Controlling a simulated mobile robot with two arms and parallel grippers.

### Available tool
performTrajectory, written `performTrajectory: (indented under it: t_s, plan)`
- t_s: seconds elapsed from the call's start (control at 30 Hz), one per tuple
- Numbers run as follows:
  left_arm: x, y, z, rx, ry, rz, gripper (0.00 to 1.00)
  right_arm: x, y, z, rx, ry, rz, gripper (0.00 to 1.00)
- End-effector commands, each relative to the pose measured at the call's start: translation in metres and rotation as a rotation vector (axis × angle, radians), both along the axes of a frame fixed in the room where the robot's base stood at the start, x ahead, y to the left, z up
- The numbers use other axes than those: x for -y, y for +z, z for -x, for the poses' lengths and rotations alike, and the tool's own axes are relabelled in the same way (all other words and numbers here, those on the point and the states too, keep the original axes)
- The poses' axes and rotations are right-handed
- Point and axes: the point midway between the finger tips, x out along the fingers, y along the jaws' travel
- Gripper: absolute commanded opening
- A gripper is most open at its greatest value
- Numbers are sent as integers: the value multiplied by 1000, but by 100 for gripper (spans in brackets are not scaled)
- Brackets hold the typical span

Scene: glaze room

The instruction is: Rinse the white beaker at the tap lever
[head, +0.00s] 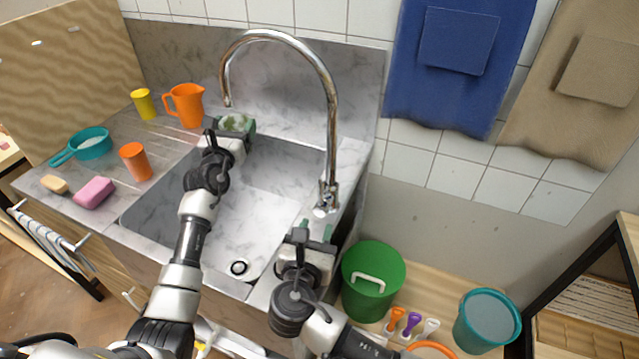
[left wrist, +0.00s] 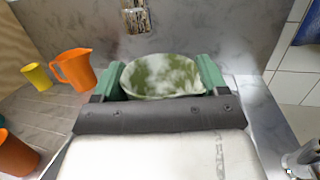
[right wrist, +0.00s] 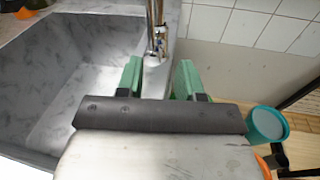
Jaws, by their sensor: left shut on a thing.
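My left gripper (head: 234,128) is shut on a round beaker (head: 235,122) at the back left of the sink. In the left wrist view, the beaker (left wrist: 162,77) is white with large green patches and sits between the green finger pads.
The sink basin (head: 265,215) is empty with a drain. A green bucket (head: 372,290) is at right.

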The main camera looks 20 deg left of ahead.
Motion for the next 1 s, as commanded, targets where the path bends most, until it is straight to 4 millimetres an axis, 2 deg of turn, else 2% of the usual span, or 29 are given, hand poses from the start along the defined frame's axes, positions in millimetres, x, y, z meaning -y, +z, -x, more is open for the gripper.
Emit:
performTrajectory:
  t_s: [0.03, 0.1, 0.27, 0.37, 0.7, 0.9, 1.0]
  plan:
    - [0, 0, 0, 1, 0, 0, 50, -5, 11, 6, 34, 12, 33, 37]
    - [0, 0, 0, 1, 0, 0, 50, -9, 20, 12, 66, 19, 69, 37]
    - [0, 0, 0, 1, 0, 0, 50, -12, 28, 10, 95, 24, 103, 37]
    - [0, 0, 0, 1, 0, 0, 50, -13, 27, -3, 96, 22, 106, 37]
    - [0, 0, 0, 1, 0, 0, 50, -16, 28, -70, 93, 22, 103, 37]
    - [0, 0, 0, 1, 0, 0, 50, -18, 27, -96, 91, 23, 102, 37]
    - [0, 0, 0, 1, 0, 0, 50, -18, 27, -101, 90, 23, 100, 37]
